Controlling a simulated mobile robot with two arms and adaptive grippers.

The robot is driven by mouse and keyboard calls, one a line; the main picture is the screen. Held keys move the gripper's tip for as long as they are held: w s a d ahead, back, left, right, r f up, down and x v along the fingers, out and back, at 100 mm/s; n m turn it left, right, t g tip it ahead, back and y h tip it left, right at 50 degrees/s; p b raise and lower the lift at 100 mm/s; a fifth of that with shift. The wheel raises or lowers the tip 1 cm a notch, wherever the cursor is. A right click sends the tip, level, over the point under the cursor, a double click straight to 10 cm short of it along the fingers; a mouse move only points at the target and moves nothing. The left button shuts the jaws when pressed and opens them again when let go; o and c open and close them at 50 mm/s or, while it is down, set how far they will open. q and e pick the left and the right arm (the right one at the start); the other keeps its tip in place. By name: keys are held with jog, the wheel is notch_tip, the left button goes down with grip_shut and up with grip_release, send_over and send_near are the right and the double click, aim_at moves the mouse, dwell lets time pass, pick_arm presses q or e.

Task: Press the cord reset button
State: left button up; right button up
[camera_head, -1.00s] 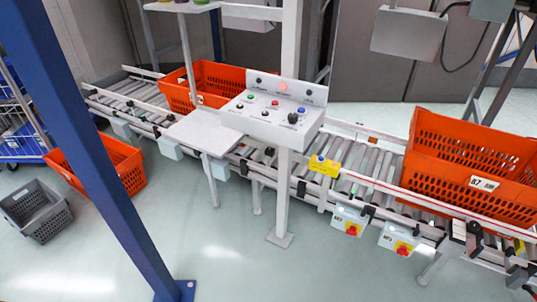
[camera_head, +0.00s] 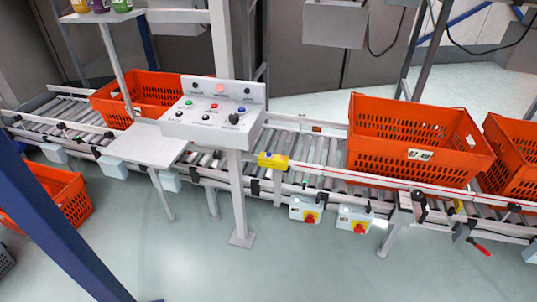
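A yellow box (camera_head: 272,160) with a small blue spot on top sits on the near rail of the conveyor, and a thin red line runs from near it to the right along the rail. A white control panel (camera_head: 262,127) stands on a post to its left. The panel carries a blue button (camera_head: 241,110), a red button (camera_head: 215,105), a green button (camera_head: 189,102), a black knob (camera_head: 234,119) and a reddish lamp (camera_head: 220,88). Its labels are too small to read, so I cannot tell which button is the cord reset. Neither of my grippers is in view.
Orange totes stand on the roller conveyor (camera_head: 318,150), including one marked tote (camera_head: 375,160) at the right. Another orange tote (camera_head: 75,205) is on the floor at left. Two grey boxes with red knobs hang below the rail. The front floor (camera_head: 300,265) is clear; a blue post crosses the lower left.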

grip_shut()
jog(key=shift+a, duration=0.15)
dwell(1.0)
